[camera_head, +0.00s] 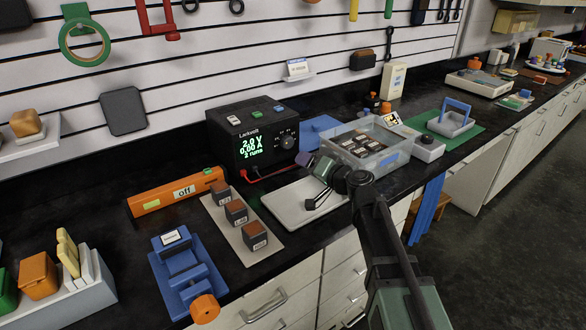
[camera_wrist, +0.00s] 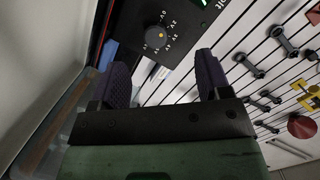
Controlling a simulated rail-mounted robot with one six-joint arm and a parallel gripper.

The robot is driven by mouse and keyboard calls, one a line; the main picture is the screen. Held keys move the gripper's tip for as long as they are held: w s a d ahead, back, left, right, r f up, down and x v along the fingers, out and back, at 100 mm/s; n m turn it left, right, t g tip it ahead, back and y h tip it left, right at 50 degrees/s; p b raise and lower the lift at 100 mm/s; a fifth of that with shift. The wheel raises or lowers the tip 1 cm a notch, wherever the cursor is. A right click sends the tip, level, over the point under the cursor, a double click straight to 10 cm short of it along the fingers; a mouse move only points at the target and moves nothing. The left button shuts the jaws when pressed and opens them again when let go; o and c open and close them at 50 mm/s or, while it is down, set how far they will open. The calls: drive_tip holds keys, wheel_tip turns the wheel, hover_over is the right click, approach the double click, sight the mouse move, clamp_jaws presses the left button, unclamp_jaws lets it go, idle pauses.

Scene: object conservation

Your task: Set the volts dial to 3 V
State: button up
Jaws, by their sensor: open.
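The black Lackvolt power supply (camera_head: 262,138) stands on the dark counter against the slatted wall. Its green display (camera_head: 251,146) reads 2.0 V, 0.00 A and 2 runs. The round volts dial (camera_head: 287,142) is on the right of its front face. My gripper (camera_head: 308,161) is in front of the supply's right side. In the wrist view my gripper (camera_wrist: 162,62) is open and empty, its dark fingers apart from the dial, which shows beyond the gap between them.
A grey tray (camera_head: 290,212) lies below my gripper, and a clear bin (camera_head: 395,150) stands to the right. Labelled dark blocks (camera_head: 236,211) sit on a board at the left front. An orange tool marked off (camera_head: 170,194) and a blue vise (camera_head: 180,275) are further left.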

sight(289, 144)
drive_tip(key=w, duration=0.1)
drive_tip(key=w+f+m+t+b, duration=0.1)
drive_tip(key=w+m+t, duration=0.1)
drive_tip(key=shift+w+f, duration=0.2)
drive_tip(key=shift+f, duration=0.1)
drive_tip(key=shift+r+t, duration=0.3)
drive_tip(key=shift+r, duration=0.05)
drive_tip(key=x, duration=1)
drive_tip(key=shift+w+a+f, duration=0.15)
drive_tip(key=shift+w, duration=0.2)
drive_tip(key=c, duration=0.9)
drive_tip(key=shift+c, duration=0.2)
